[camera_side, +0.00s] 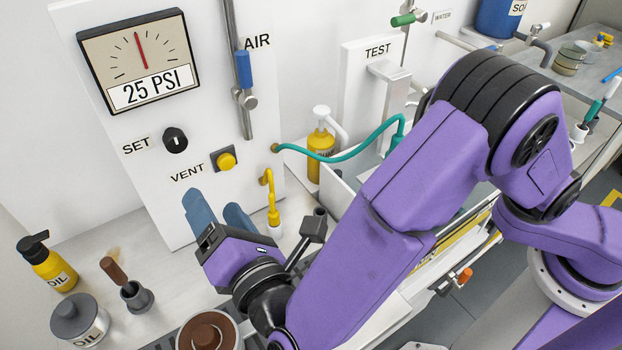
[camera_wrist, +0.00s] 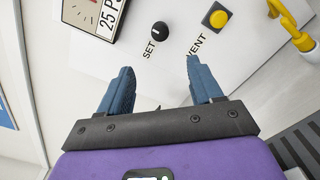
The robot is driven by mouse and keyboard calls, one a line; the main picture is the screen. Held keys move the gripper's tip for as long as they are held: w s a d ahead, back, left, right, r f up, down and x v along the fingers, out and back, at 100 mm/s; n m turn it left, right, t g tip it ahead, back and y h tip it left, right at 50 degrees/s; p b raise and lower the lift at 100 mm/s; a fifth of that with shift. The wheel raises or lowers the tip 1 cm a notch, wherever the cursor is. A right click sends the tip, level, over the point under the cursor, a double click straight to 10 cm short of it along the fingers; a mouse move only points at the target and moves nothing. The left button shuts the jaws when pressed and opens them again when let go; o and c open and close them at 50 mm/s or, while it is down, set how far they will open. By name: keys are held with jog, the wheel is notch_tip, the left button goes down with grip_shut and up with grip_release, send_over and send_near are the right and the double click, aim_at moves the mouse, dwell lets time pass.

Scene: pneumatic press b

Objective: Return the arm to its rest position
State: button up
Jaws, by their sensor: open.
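My purple arm reaches in from the right in the side view. My gripper (camera_side: 218,215) has two blue fingers, spread apart and empty, in front of the white panel (camera_side: 225,120). In the wrist view my gripper (camera_wrist: 158,85) is open, with nothing between its fingers. The black SET knob (camera_side: 174,140) and the yellow VENT button (camera_side: 227,161) are above the fingers in the side view. In the wrist view the SET knob (camera_wrist: 160,28) and the VENT button (camera_wrist: 217,18) lie beyond the fingertips. The gauge (camera_side: 140,60) reads 25 PSI, its red needle near the top.
A yellow oil bottle (camera_side: 48,264), a grey oil can (camera_side: 80,320) and a small dark cup with a brown handle (camera_side: 136,297) stand at the lower left. A yellow hose (camera_side: 272,200) and a teal hose (camera_side: 345,155) leave the panel. A yellow pump bottle (camera_side: 321,150) stands behind my arm.

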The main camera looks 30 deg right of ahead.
jog(key=shift+d, duration=0.1)
jog(key=w+d+m+g+h, duration=0.1)
jog(key=d+m+g+h, duration=0.65)
jog(key=d, duration=1.65)
jog(key=s+d+f+m+g+y, duration=0.1)
jog(key=s+d+m+g+y, duration=0.4)
jog(key=s+d, duration=1)
jog(key=s+g+y, duration=0.3)
jog(key=g, duration=0.2)
jog(key=shift+s+d+f, duration=0.2)
jog(key=shift+m, duration=0.25)
